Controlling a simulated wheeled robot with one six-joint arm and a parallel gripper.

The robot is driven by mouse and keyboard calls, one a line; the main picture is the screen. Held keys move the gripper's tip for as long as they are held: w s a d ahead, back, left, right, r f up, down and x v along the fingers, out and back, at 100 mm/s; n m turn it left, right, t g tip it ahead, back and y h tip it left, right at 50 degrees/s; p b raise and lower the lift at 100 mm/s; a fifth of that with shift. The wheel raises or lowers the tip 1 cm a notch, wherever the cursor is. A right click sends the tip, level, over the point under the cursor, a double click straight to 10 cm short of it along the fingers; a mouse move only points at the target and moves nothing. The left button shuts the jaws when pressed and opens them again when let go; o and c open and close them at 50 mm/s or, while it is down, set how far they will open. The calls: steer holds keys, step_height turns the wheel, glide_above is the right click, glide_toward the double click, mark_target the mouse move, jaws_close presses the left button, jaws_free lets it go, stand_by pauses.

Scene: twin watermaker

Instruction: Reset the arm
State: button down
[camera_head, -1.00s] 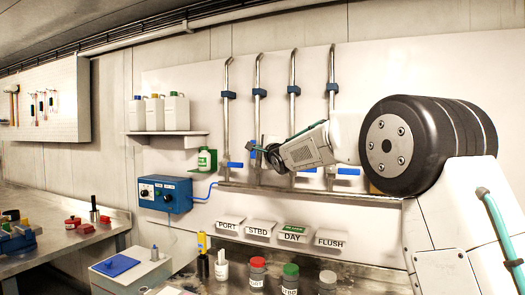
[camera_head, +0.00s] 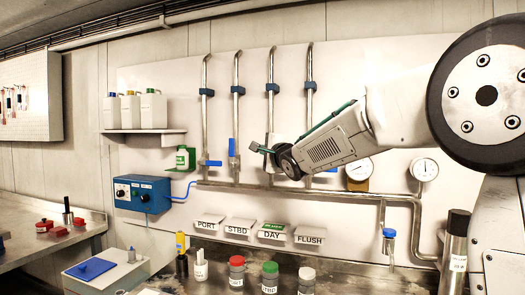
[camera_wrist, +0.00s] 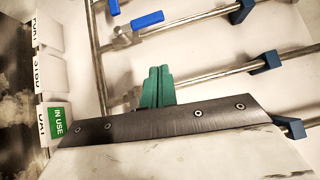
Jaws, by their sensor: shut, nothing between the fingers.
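My arm reaches in from the right in the head view. My gripper (camera_head: 258,149) is in front of the pipe panel, beside the pipes. In the wrist view its green fingers (camera_wrist: 157,88) are together with nothing between them. The panel carries upright pipes with blue levers. The leftmost lever (camera_head: 210,162) lies level, and the second lever (camera_head: 232,147) stands upright. My gripper and wrist hide the third valve's area in the head view. A blue lever (camera_head: 328,170) shows partly under my wrist. Whether the fingers touch anything cannot be told.
Label holders PORT (camera_head: 209,223), STBD (camera_head: 240,227), DAY (camera_head: 273,231) with a green tag, and FLUSH (camera_head: 309,235) line the panel. Several bottles, including a red-capped one (camera_head: 237,272), stand on the bench below. A blue control box (camera_head: 142,194) is left; round gauges (camera_head: 425,169) are right.

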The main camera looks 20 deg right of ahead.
stand_by(0.3)
steer(key=s+d+f+n+g+h, duration=0.2)
steer(key=f, duration=0.4)
steer(key=s+d+f+n+g+h, duration=0.2)
steer(key=f+n+g, duration=0.1)
steer(key=f, duration=0.2)
steer(key=s+d+f+n+g, duration=0.2)
steer(key=s+f+n+g, duration=0.15)
steer(key=s+f, duration=0.5)
steer(key=s+f+n+g, duration=0.2)
steer(key=s, duration=1.1)
steer(key=s+a+f+n+g, duration=0.1)
steer(key=s+f+n+g, duration=0.1)
steer(key=s, duration=1.1)
steer(key=s+f+n+g, duration=0.2)
steer(key=s+n+g, duration=0.2)
steer(key=s, duration=1)
steer(key=shift+a+f, duration=0.15)
steer(key=shift+a, duration=0.2)
